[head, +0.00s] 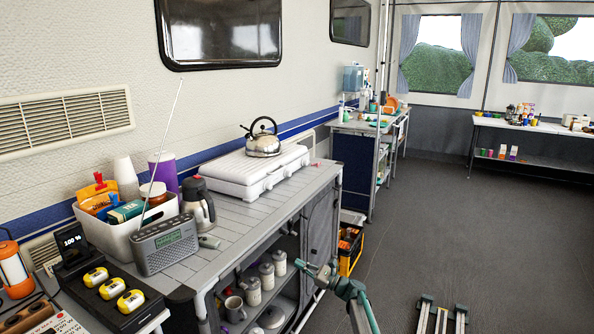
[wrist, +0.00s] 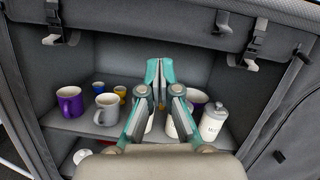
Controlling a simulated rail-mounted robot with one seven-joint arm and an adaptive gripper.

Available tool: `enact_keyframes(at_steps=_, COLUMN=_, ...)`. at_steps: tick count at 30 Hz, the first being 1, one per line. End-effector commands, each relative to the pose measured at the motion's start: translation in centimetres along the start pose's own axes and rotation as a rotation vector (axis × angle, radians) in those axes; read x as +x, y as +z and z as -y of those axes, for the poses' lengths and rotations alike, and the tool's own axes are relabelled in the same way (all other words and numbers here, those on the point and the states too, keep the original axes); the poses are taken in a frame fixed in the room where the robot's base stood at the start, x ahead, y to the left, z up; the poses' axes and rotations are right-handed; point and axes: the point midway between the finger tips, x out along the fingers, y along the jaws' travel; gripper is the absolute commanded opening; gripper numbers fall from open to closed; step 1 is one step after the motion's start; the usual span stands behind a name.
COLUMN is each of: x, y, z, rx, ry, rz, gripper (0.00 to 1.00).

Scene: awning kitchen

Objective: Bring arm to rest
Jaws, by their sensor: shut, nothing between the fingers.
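My gripper (head: 302,265) is in the lower middle of the head view, in front of the open cupboard under the slatted counter. In the wrist view my gripper (wrist: 156,66) has its two teal fingers together, with nothing between them. It points toward the cupboard shelf (wrist: 92,126), and its fingers hide part of the shelf's middle. My arm comes up from the bottom of the head view.
The shelf holds a purple mug (wrist: 70,102), a grey mug (wrist: 106,109) and white canisters (wrist: 213,121). On the counter (head: 232,216) stand a stove (head: 250,172), a kettle (head: 263,143) and a radio (head: 165,245). A yellow crate (head: 350,252) stands beyond. The floor (head: 470,220) at right is mostly clear.

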Motion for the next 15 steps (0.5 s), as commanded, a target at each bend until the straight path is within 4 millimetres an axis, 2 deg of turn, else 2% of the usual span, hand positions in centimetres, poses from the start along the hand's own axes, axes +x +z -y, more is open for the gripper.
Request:
enact_keyframes(at_steps=5, x=-0.8, y=-1.4, z=-3.9, rx=-0.162, ry=0.117, rz=-0.093, gripper=0.0)
enact_keyframes(at_steps=8, x=-1.9, y=-3.0, z=-6.8, rx=-0.247, ry=0.197, rz=-0.154, gripper=0.0)
enact_keyframes(at_steps=11, x=-3.6, y=-5.1, z=-10.3, rx=-0.326, ry=0.293, rz=-0.217, gripper=0.0)
enact_keyframes(at_steps=14, x=-6.0, y=-7.7, z=-14.7, rx=-0.406, ry=0.412, rz=-0.283, gripper=0.0)
enact_keyframes(at_steps=15, x=-7.3, y=-8.9, z=-16.7, rx=-0.437, ry=0.467, rz=-0.31, gripper=0.0)
